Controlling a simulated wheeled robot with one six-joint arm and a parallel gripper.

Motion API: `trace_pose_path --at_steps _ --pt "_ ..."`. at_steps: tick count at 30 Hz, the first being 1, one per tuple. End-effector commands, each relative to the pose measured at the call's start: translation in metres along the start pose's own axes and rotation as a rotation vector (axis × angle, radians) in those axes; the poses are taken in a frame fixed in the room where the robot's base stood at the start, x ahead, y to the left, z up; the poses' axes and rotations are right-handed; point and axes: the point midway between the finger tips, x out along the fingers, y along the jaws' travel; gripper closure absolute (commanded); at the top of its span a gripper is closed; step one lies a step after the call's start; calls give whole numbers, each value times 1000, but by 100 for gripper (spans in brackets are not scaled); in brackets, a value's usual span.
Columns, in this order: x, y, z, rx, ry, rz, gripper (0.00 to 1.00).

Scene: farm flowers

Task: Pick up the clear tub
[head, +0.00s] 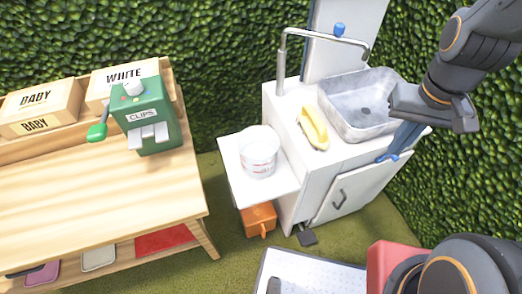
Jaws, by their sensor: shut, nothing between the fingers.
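The clear tub (258,152) stands upright on a white side shelf (238,183) attached to the left of the sink cabinet. It is see-through with reddish markings on its side, and it looks empty. My gripper (398,110) is at the upper right, in front of the metal sink basin. It is shut and holds nothing. It is well to the right of the tub and apart from it, with the yellow object and part of the sink between them.
A yellow object (313,127) lies on the white sink cabinet (345,190). A curved faucet (283,70) rises behind the shelf. An orange container (258,218) sits below the shelf. A wooden bench (100,190) on the left carries a green clips dispenser (147,118). Green floor lies between.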

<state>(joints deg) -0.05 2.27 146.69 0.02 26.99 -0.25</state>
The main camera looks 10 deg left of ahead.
Motion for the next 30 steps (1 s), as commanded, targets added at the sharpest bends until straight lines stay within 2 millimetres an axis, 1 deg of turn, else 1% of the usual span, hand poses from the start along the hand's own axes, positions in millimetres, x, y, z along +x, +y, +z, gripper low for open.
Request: trace_pose_path --at_steps 14,16,18,19,20,23,26,27,29,30 --pt "0 0 0 -1 0 0 100" --pt "0 -1 -1 -5 0 0 88" --pt "3 -6 -4 -31 -1 -1 76" --pt "5 -11 -7 -50 -2 -2 74" --pt "8 -16 -10 -77 -3 -3 74" --pt "22 -48 -25 -211 -8 -9 74" --pt "40 -91 -41 -391 -12 -16 74" --pt "48 -110 -45 -467 -14 -19 74" --pt "60 -140 -50 -577 -16 -24 74" --pt "68 -159 -52 -651 -18 -26 74"
